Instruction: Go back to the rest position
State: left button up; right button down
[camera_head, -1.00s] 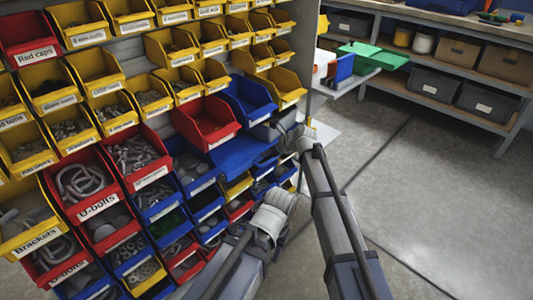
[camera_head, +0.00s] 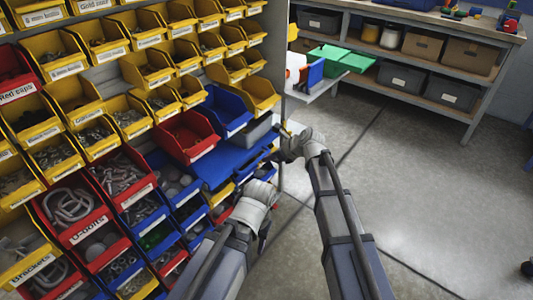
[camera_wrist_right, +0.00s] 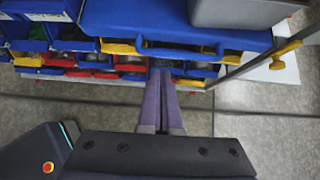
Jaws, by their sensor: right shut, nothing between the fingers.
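My right gripper (camera_head: 284,130) is at the end of the arm on the right, in front of the right side of the bin rack. In the right wrist view its two purple fingers (camera_wrist_right: 165,98) are together with nothing between them, pointing towards the lower bins. They look clear of the bins, though the exact gap is hard to judge. My left gripper (camera_head: 264,238) hangs below the wrist of the left arm, in front of the lower bins. Its fingers are mostly hidden, so its opening does not show.
The bin rack has yellow, red and blue bins, including a red bin (camera_head: 187,137) beside a blue shelf (camera_head: 232,165). A green bin (camera_head: 343,58) stands beyond its right edge. A workbench (camera_head: 440,28) stands at the back right. Open floor (camera_head: 430,190) lies to the right.

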jog(key=s+d+f+n+g+h, duration=0.2)
jog(key=s+d+f+n+h, duration=0.15)
jog(key=s+d+n, duration=0.8)
jog(key=s+d+f+n+g+h, duration=0.2)
jog(key=s+d+f+n+h, duration=0.15)
jog(key=s+d+n, duration=0.75)
jog(key=s+a+r+n+p, duration=0.2)
jog(key=a+r+p, duration=0.2)
jog(key=r+p, duration=0.3)
jog(key=s+a+r+n+g+h+p, duration=0.1)
jog(key=s+a+r+n+p, duration=0.1)
jog(key=a+r+p, duration=0.3)
jog(key=s+a+r+n+p, duration=0.2)
jog(key=a+r+p, duration=0.3)
jog(key=r+p, duration=0.5)
jog(key=shift+s+r, duration=0.6)
jog(key=shift+s, duration=0.3)
jog(key=shift+n, duration=0.25)
